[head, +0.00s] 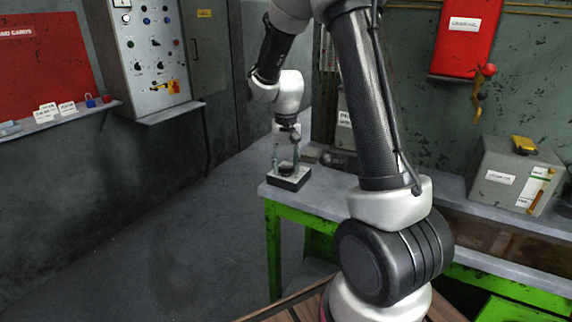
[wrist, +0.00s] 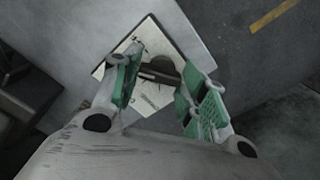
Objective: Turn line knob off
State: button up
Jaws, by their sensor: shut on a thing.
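The line knob (wrist: 160,70) is a dark round knob with a bar-like grip on a small box (head: 288,184) with a pale top and dark sides. The box sits at the left end of the grey bench. My gripper (head: 287,164) points down over the box from above. In the wrist view, my gripper (wrist: 166,74) has its green-padded fingers on either side of the knob and is shut on it. The box's pale top plate (wrist: 185,28) carries small printed text, too small to read. The fingers partly hide the knob, so its exact setting cannot be read.
The bench (head: 325,190) has green legs. A grey box (head: 510,175) with a yellow item on top stands at its right. A red wall cabinet (head: 465,38) hangs above. A control panel (head: 155,50) and red board (head: 45,65) are at left. The floor left of the bench is clear.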

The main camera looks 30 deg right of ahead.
jog(key=m, duration=0.6)
jog(key=shift+m, duration=0.3)
dwell(0.4)
jog(key=o, duration=1)
notch_tip(320, 180, up, 12)
jog(key=shift+r, duration=0.1)
